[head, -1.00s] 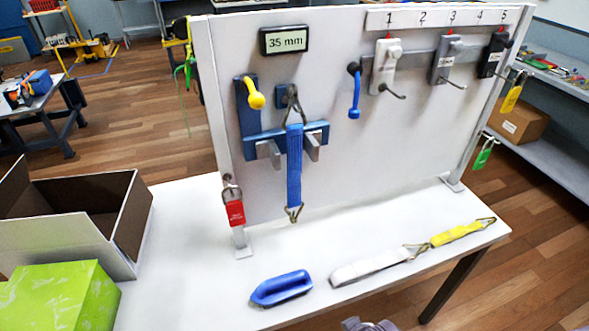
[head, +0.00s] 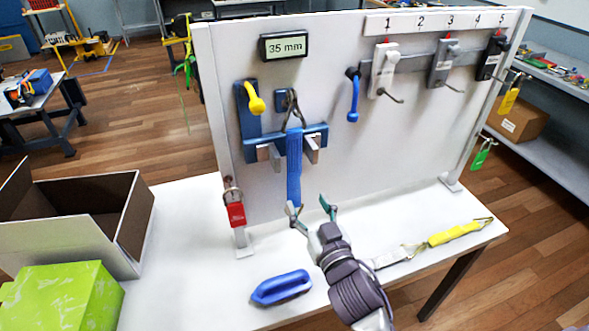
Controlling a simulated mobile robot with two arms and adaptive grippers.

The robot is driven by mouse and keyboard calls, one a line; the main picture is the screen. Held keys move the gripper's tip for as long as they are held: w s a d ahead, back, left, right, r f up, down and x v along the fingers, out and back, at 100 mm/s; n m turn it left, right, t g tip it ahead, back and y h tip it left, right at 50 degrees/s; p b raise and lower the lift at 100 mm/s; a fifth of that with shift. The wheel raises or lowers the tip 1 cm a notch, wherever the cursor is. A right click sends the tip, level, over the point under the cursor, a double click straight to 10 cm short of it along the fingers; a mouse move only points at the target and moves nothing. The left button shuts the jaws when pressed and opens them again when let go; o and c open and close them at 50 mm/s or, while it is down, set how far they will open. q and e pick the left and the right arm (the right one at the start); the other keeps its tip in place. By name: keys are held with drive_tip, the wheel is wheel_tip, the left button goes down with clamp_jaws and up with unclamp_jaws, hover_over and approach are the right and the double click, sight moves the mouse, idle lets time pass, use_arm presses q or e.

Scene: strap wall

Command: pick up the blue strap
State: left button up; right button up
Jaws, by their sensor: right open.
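The blue strap (head: 294,168) hangs down the white board from a metal hook fitting, passing in front of a blue clamp bracket (head: 262,140). Its lower end is at the fingers of my right gripper (head: 312,212). The gripper is open, with its two fingers spread and pointing up toward the board. The left finger overlaps the strap's lower metal hook in the picture. I cannot tell whether they touch. The hook is mostly hidden by that finger. My left gripper is not in view.
A white strap (head: 398,256) and a yellow strap (head: 455,232) lie on the white table (head: 180,225), the white one partly behind my right arm. A blue-handled block (head: 281,287) lies in front. An open box (head: 75,225) and a green box (head: 65,296) are at left. A red padlock (head: 235,213) hangs on the board's post.

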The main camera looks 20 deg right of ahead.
sight(295, 182)
drive_tip(key=w, duration=0.3)
drive_tip(key=shift+w+p, duration=0.35)
drive_tip(key=shift+w, duration=0.05)
drive_tip(key=shift+w+a+r+p, duration=0.1)
drive_tip(key=shift+w+r+p, duration=0.05)
drive_tip(key=shift+w+p, duration=0.3)
drive_tip(key=w+p, duration=0.1)
drive_tip(key=w, duration=0.2)
drive_tip(key=shift+w+a, duration=0.1)
drive_tip(key=shift+w, duration=0.2)
drive_tip(key=shift+w+f, duration=0.25)
drive_tip(key=shift+w, duration=0.25)
drive_tip(key=shift+s, duration=0.1)
drive_tip(key=shift+c, duration=1.3)
clamp_jaws()
